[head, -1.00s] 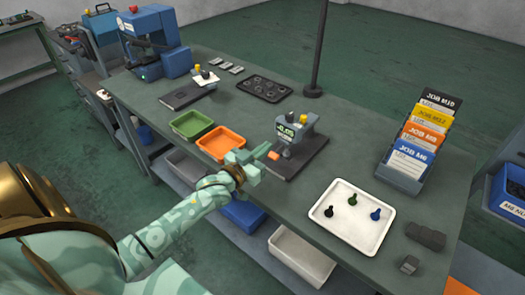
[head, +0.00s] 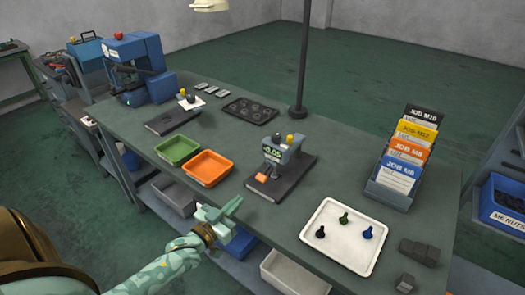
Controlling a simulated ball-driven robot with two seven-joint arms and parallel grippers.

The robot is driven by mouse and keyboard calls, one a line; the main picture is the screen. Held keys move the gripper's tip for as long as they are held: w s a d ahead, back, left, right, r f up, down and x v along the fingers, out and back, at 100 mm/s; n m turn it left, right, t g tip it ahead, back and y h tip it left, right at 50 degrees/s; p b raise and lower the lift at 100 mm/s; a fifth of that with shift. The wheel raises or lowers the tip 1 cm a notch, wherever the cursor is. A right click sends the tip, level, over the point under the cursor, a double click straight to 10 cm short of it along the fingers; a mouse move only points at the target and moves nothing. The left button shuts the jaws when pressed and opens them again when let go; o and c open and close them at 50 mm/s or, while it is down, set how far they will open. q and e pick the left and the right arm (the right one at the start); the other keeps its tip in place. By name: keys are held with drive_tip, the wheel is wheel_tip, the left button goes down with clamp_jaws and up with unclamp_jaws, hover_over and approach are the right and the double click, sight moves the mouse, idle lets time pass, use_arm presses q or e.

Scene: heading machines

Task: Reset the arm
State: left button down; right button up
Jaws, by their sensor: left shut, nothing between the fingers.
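My left gripper (head: 233,208) is pale green and shut with nothing between its fingers. It is in the lower left middle of the head view, in front of the bench's near edge, below the orange tray (head: 208,168) and left of the small gauge device (head: 281,152). It appears apart from both. My left forearm (head: 165,273) comes in from the lower left. My right gripper does not show.
Bins stand on the shelf below.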

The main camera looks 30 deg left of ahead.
use_arm(q)
drive_tip(key=d+g, duration=0.1)
drive_tip(key=s+d+f+m, duration=0.1)
drive_tip(key=d, duration=0.1)
drive_tip(key=d+m+g, duration=0.1)
drive_tip(key=shift+s+d+f+g, duration=0.25)
drive_tip(key=shift+s+f+g, duration=0.05)
drive_tip(key=shift+s+f, duration=0.1)
drive_tip(key=s+r+m+g+y, duration=0.25)
drive_tip(key=s+g, duration=0.25)
drive_tip(key=s, duration=0.3)
drive_tip(key=s+r+m+g+y, duration=0.15)
drive_tip(key=s+g+y, duration=0.25)
drive_tip(key=s, duration=0.4)
drive_tip(key=s+d+f+g+h, duration=0.2)
drive_tip(key=s+d+f, duration=0.1)
drive_tip(key=f, duration=1)
drive_tip(key=s+d+f+g+h, duration=0.1)
drive_tip(key=s+d+f+h, duration=0.1)
drive_tip(key=f, duration=1.2)
drive_tip(key=s+f+n+g, duration=0.3)
drive_tip(key=s+f, duration=1.1)
drive_tip(key=s, duration=0.5)
drive_tip(key=shift+s+f+h, duration=0.15)
drive_tip(key=shift+f+h, duration=0.05)
drive_tip(key=shift+h, duration=0.25)
